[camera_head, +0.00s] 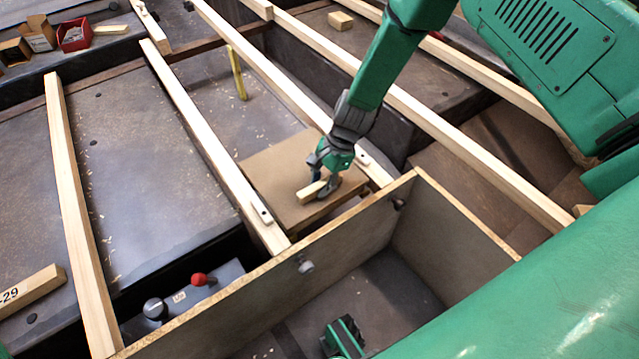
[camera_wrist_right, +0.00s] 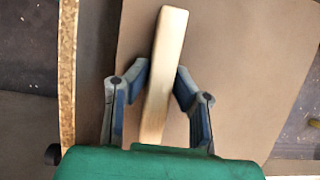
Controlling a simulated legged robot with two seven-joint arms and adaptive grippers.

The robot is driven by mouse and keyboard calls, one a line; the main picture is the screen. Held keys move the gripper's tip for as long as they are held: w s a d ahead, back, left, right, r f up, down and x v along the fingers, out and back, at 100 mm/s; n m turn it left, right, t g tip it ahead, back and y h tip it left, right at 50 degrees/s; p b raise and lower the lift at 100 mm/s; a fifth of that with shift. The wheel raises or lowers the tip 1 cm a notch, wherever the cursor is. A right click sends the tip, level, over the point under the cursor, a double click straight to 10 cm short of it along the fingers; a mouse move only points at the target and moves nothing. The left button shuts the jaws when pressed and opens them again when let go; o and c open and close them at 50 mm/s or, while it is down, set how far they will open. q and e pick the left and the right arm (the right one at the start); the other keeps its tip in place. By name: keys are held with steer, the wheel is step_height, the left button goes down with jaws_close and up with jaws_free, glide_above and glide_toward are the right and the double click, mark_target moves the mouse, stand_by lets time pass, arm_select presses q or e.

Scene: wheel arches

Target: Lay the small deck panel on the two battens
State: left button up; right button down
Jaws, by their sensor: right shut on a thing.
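The small deck panel (camera_head: 270,172) is a flat brown board spanning the space between two pale battens, the left one (camera_head: 205,140) and the right one (camera_head: 290,95). It also fills much of the wrist view (camera_wrist_right: 240,70). A pale wooden grip block (camera_head: 311,191) stands on its face. My right gripper (camera_head: 325,188) is shut on this block; in the wrist view the block (camera_wrist_right: 162,75) sits between its fingers (camera_wrist_right: 160,85).
A plywood wall (camera_head: 330,245) stands close in front of the panel. A red-knobbed control box (camera_head: 190,290) lies left, below the battens.

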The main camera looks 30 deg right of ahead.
steer(key=shift+a, duration=0.1)
steer(key=shift+s+r+p, duration=0.1)
steer(key=shift+r+p, duration=0.05)
steer(key=shift+p, duration=0.15)
stand_by(0.3)
steer(key=c, duration=1.3)
jaws_free()
steer(key=v, duration=1.1)
steer(key=shift+d+r, duration=0.2)
steer(key=shift+r, duration=0.15)
